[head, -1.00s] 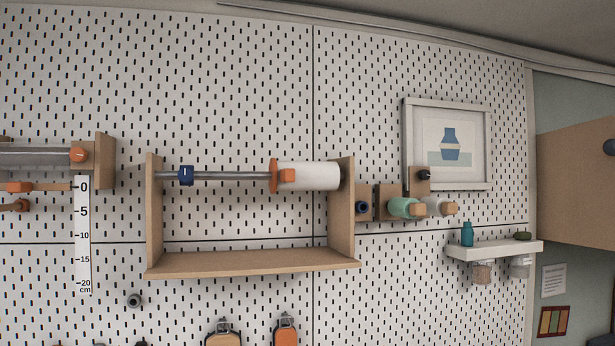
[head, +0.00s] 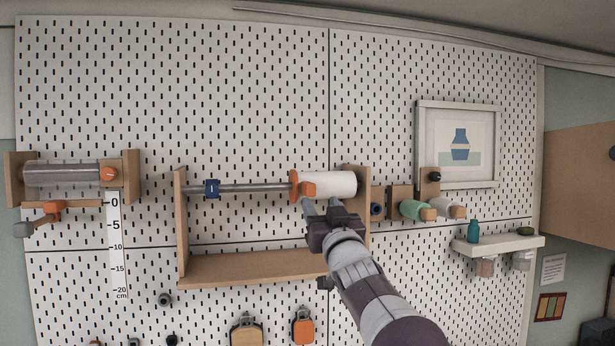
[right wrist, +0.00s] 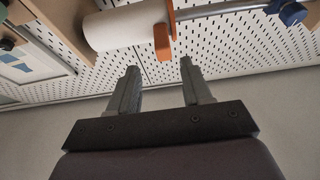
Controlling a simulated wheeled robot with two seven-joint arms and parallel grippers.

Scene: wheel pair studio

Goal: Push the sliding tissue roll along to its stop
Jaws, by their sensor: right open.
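The white tissue roll (head: 330,184) sits on a grey rod (head: 250,188) at the right end of a wooden holder, close to its right side wall. An orange flange with a tab (head: 302,187) is at the roll's left end. A blue collar marked with a line (head: 211,189) is on the rod near the left wall, well apart from the roll. My right gripper (head: 324,207) is open and empty, just below the orange tab in the head view. In the right wrist view its fingers (right wrist: 158,85) point toward the roll (right wrist: 125,25) and orange tab (right wrist: 162,42). My left gripper is not in view.
The holder has a wooden shelf (head: 245,268) below the rod. Left of it are a scale strip (head: 115,250) and another wooden bracket (head: 130,175). Green and white rolls on pegs (head: 412,209), a framed picture (head: 459,145) and a small shelf (head: 500,247) are to the right.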

